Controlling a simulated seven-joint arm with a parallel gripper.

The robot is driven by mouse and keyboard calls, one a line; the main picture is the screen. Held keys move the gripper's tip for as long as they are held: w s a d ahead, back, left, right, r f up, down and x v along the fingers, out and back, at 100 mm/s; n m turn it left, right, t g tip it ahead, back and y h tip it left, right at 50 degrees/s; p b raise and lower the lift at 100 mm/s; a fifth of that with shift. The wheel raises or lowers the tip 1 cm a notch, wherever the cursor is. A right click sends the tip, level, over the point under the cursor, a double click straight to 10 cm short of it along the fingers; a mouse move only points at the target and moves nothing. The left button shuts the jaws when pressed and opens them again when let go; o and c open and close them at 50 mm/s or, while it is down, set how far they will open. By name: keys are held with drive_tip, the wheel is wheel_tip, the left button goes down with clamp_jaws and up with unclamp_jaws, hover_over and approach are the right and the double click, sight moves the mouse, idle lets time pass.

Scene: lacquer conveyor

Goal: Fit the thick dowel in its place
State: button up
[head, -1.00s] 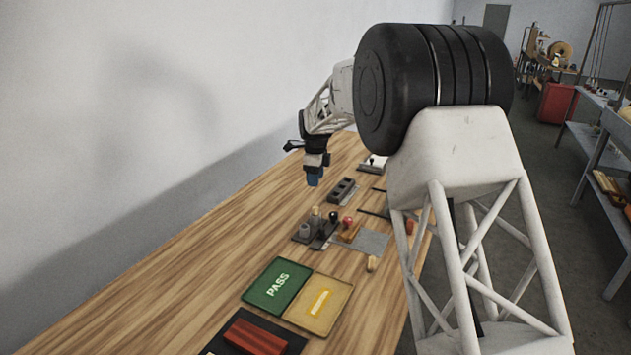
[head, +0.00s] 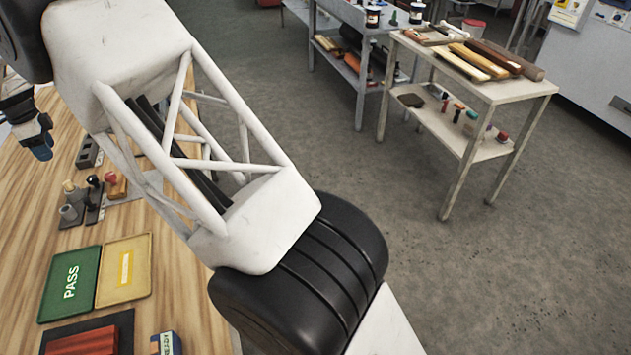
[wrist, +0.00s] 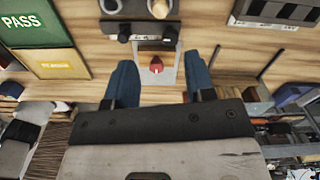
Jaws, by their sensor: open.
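My gripper (head: 42,152) is open and empty above the table at the left of the head view. In the wrist view its blue fingers (wrist: 160,68) are spread wide, with a red-topped stamp (wrist: 156,65) showing between them, lower down. A pale wooden peg (head: 68,187) stands at a grey fixture (head: 70,222) beside a grey hollow cylinder (head: 69,212). The peg also shows at the top edge of the wrist view (wrist: 160,8). I cannot tell whether this peg is the thick dowel. My arm hides part of the table.
A dark block with recesses (head: 88,152) stands near the gripper. A green PASS tray (head: 70,284) and a yellow tray (head: 124,270) lie nearer. A cart (head: 540,88) stands across the open floor.

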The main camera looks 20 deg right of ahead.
drive_tip(key=s+d+r+n, duration=0.2)
drive_tip(key=d+r, duration=0.4)
drive_tip(key=d, duration=0.5)
drive_tip(key=s+d+r+n, duration=0.2)
drive_tip(key=d+r, duration=0.3)
drive_tip(key=d, duration=0.5)
drive_tip(key=s+d+r+n+t, duration=0.1)
drive_tip(key=s+d+r+n, duration=0.15)
drive_tip(key=s+d, duration=0.5)
drive_tip(key=s+d+r+n, duration=0.1)
drive_tip(key=s+d+r, duration=0.3)
drive_tip(key=d, duration=0.7)
drive_tip(key=s+d+n+t, duration=0.1)
drive_tip(key=s+d+n, duration=0.3)
drive_tip(key=s+d, duration=1.05)
drive_tip(key=s+d+f+n, duration=0.2)
drive_tip(key=s+d+f, duration=0.1)
drive_tip(key=s, duration=0.6)
drive_tip(key=s+d+f+n, duration=0.2)
drive_tip(key=s+d+f, duration=0.2)
drive_tip(key=s, duration=0.6)
drive_tip(key=shift+s+d+f+t, duration=0.25)
drive_tip(key=shift+d+t, duration=0.05)
drive_tip(key=shift+d, duration=0.75)
